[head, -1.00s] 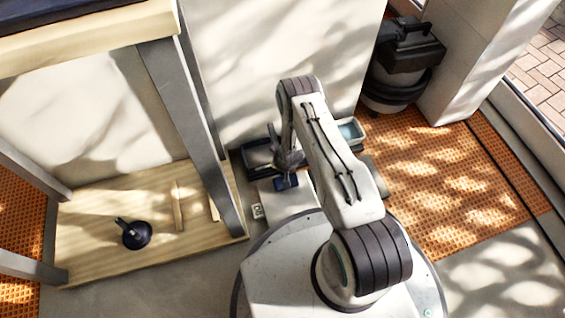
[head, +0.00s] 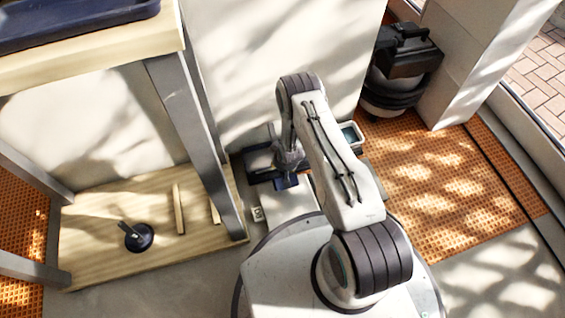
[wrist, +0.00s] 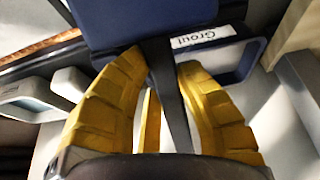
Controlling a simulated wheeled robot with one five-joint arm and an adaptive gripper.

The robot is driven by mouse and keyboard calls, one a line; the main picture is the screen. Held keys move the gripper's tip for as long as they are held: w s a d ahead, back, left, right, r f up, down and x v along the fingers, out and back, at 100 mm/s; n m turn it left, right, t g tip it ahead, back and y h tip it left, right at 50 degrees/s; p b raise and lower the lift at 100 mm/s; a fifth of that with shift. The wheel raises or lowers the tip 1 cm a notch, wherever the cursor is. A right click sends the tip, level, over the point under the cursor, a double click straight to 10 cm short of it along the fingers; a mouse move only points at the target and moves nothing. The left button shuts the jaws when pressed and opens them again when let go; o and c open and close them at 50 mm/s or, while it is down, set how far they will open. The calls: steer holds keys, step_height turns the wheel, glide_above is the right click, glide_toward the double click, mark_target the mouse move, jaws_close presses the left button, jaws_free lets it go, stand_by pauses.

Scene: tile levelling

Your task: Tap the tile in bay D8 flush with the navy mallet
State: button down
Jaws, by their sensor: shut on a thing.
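My gripper (wrist: 165,100) has its yellow fingers around the dark handle of the navy mallet, shut on it. In the wrist view the mallet's navy head (wrist: 140,20) is just beyond the fingertips. In the head view the mallet (head: 286,183) is a small navy shape below my gripper (head: 288,160), low beside my base and partly hidden by the arm. The tile and bay D8 are not visible in either view.
A navy-rimmed bin labelled Grout (wrist: 240,60) is close behind the mallet. A wooden bench (head: 100,65) with a navy tray (head: 75,22) stands left. A black-lidded vacuum (head: 402,70) stands at right, beside orange matting (head: 440,190).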

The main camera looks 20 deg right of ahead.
steer(key=shift+r+p, duration=0.85)
steer(key=shift+p, duration=0.55)
